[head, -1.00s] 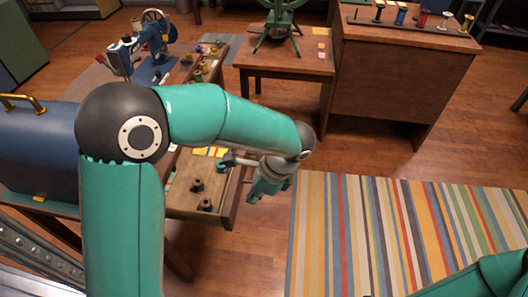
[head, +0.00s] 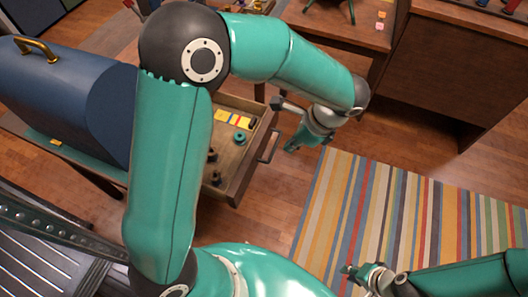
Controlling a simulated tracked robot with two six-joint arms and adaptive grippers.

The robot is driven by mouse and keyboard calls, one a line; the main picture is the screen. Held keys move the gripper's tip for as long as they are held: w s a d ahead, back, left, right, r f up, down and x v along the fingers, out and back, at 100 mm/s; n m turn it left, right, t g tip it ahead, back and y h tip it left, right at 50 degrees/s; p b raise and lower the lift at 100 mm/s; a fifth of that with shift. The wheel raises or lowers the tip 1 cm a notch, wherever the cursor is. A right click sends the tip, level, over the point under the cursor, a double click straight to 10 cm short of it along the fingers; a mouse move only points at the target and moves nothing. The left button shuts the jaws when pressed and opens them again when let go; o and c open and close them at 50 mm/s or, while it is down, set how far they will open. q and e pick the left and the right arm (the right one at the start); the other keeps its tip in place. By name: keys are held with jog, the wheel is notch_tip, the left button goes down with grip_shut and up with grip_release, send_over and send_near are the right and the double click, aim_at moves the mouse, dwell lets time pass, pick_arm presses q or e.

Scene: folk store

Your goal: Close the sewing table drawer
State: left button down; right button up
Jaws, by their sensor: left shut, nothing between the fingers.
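The sewing table drawer (head: 233,170) is pulled out and open, reaching to the right from under the table, with yellow, blue and red cards, a teal spool and several dark knobs or spools inside. Its front panel faces right and carries a handle (head: 269,147). My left arm hides part of the table and the drawer's left side. My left gripper (head: 290,148) is shut and empty, just right of the drawer's front near the handle; I cannot tell whether it touches. My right gripper (head: 348,270) is at the lower right over the rug, away from the drawer; its fingers are unclear.
A blue domed case (head: 70,95) with a brass handle stands on the sewing table at left. A wooden stand (head: 350,25) and a wooden counter (head: 460,75) stand at the back. The striped rug (head: 400,215) and the floor right of the drawer are clear.

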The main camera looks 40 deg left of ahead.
pick_arm(q)
jog(key=s+a+f+b, duration=0.1)
jog(key=s+a+f, duration=0.1)
jog(key=a+f, duration=0.5)
jog(key=shift+x, duration=1.15)
jog(key=shift+w+d+f, duration=0.1)
jog(key=shift+w+d, duration=0.05)
